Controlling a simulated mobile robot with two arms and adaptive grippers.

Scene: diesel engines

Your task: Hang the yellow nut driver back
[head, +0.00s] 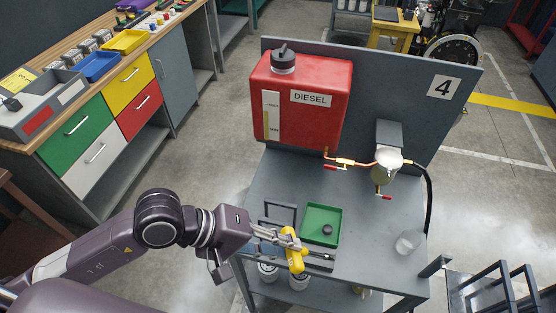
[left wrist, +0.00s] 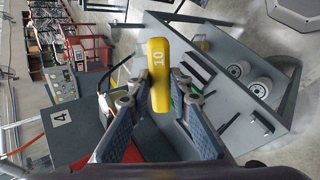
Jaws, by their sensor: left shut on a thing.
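The yellow nut driver (head: 294,252) is held by my left gripper (head: 287,241) over the front edge of the grey bench (head: 372,270). In the left wrist view, the yellow handle (left wrist: 160,75), marked 10, sits between the two fingers of my left gripper (left wrist: 154,92). Its shaft is not clear in either view. A dark upright frame (head: 280,212) stands on the bench just behind the gripper, and a grey holder (head: 320,259) lies beside the handle, partly covered by it. Whether the driver touches the holder I cannot tell. My right gripper is out of view.
A green tray (head: 322,224) with a small dark round part lies just behind the gripper. A red diesel tank (head: 305,105) and a filter with a metal bowl (head: 388,163) are on the back panel. A clear cup (head: 408,242) stands at the right; the bench between is bare.

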